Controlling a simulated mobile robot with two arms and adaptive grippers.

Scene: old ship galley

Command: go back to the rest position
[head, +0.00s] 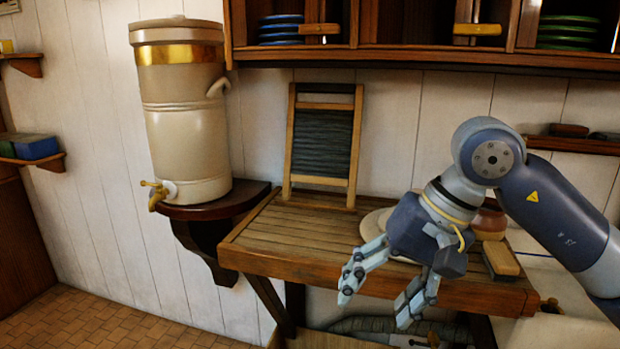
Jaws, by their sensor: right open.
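My right gripper (383,291) is open and empty. It hangs in front of the front edge of a slatted wooden counter (290,238), with its fingers spread apart and pointing down. My right arm comes in from the right side and bends at an elbow above the counter's right end. My left gripper is not in view. The arm hides part of the things on the right of the counter.
A washboard (321,143) leans on the wall at the counter's back. A large beige water crock (184,125) with a brass tap stands on a corner shelf at left. A brush (501,260) lies near the arm. Plate cupboards (410,52) hang above. Tiled floor (110,318) is free at lower left.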

